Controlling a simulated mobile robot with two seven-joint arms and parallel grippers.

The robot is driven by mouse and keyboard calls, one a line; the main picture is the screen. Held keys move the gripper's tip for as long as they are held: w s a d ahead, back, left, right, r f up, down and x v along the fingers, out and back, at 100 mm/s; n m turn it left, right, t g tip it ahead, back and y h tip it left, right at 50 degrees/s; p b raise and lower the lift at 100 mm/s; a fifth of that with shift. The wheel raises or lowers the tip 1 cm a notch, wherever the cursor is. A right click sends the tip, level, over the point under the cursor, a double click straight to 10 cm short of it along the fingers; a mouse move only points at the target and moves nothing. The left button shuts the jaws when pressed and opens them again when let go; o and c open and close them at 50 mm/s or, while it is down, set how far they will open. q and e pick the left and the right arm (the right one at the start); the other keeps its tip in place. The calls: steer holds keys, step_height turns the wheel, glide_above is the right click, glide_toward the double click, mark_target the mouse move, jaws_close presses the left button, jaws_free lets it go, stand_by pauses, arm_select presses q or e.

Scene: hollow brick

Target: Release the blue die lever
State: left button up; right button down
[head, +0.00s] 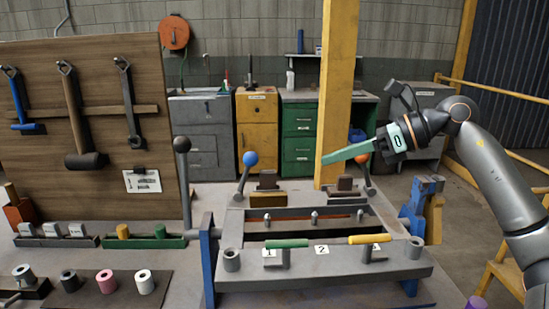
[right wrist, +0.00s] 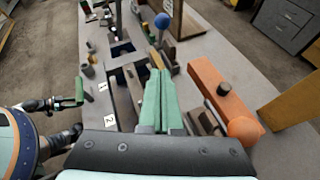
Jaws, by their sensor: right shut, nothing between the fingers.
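The blue die lever is a thin upright rod with a blue ball knob (head: 250,158), standing slightly tilted on the left of the back part of the die frame. Its blue ball also shows near the top of the right wrist view (right wrist: 162,20). My right gripper (head: 328,159) is shut and empty, its green fingers pointing left. It is to the right of the blue knob and apart from it. In the right wrist view the closed fingers (right wrist: 158,75) point toward the blue ball with a gap between. My left gripper is not in view.
An orange-ball lever (head: 365,180) stands below my right gripper. A yellow post (head: 339,80) rises close by the fingers. The frame (head: 330,262) carries green (head: 286,243) and yellow (head: 369,239) handles. A tall dark-knobbed lever (head: 183,160) stands left of the blue one.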

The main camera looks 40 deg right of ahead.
stand_by(0.3)
steer(key=p, duration=0.5)
glide_toward(247, 175)
steer(key=shift+s+f, duration=0.15)
steer(key=shift+f, duration=0.75)
steer(key=shift+w+a+r+p, duration=0.25)
steer(key=shift+w+p, duration=0.3)
steer(key=shift+p, duration=0.1)
steer(key=shift+w+a+r+p, duration=0.1)
steer(key=shift+w+a+p, duration=0.25)
steer(key=shift+w+p, duration=0.15)
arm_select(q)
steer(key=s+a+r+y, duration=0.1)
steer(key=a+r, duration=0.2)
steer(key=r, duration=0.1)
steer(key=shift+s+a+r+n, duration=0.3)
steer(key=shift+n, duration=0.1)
arm_select(e)
steer(key=shift+w+a, duration=0.3)
steer(key=shift+w, duration=0.3)
